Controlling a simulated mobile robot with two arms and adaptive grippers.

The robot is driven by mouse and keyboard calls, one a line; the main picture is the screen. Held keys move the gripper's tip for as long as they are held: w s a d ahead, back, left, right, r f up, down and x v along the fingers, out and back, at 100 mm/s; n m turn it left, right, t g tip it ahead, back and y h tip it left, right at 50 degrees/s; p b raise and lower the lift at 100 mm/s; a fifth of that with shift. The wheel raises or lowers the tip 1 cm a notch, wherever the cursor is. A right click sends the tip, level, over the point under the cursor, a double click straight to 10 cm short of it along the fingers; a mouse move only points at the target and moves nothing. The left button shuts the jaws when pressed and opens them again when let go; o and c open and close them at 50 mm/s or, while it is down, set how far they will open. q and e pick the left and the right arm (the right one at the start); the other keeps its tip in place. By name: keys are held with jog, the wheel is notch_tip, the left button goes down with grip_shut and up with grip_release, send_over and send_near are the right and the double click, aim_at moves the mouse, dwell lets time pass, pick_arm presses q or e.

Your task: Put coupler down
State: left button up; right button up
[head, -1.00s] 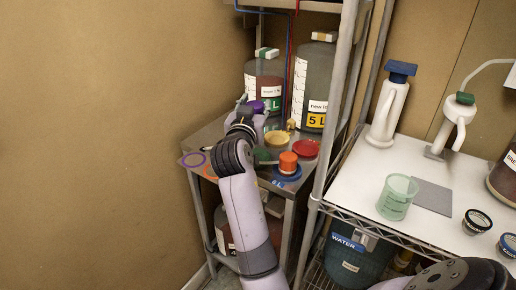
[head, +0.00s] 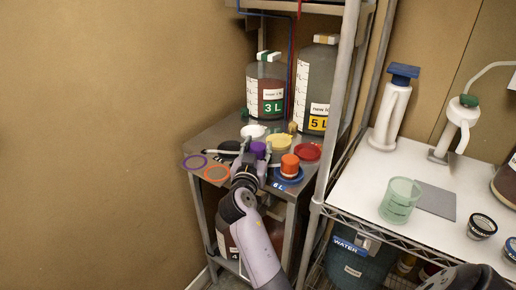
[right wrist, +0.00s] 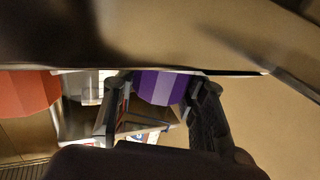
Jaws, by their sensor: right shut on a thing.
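My right gripper (head: 255,158) is shut on a purple coupler (head: 258,150) over the small steel table. In the right wrist view the purple coupler (right wrist: 160,87) sits between the two fingers, close to the steel surface. I cannot tell whether it touches the table. A flat purple ring (head: 194,162) and a flat orange ring (head: 216,173) lie at the table's left front, left of the gripper. An orange coupler (head: 289,163) stands on a blue disc (head: 288,178) to the right.
White (head: 253,131), yellow (head: 279,143), red (head: 307,152) and black (head: 229,147) discs surround the gripper on the steel table (head: 207,140). A 3 L jar (head: 265,85) and a 5 L jar (head: 315,85) stand behind. A shelf post (head: 332,120) rises at right.

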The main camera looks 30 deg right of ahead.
jog(key=shift+f, duration=0.15)
jog(key=o, duration=1.3)
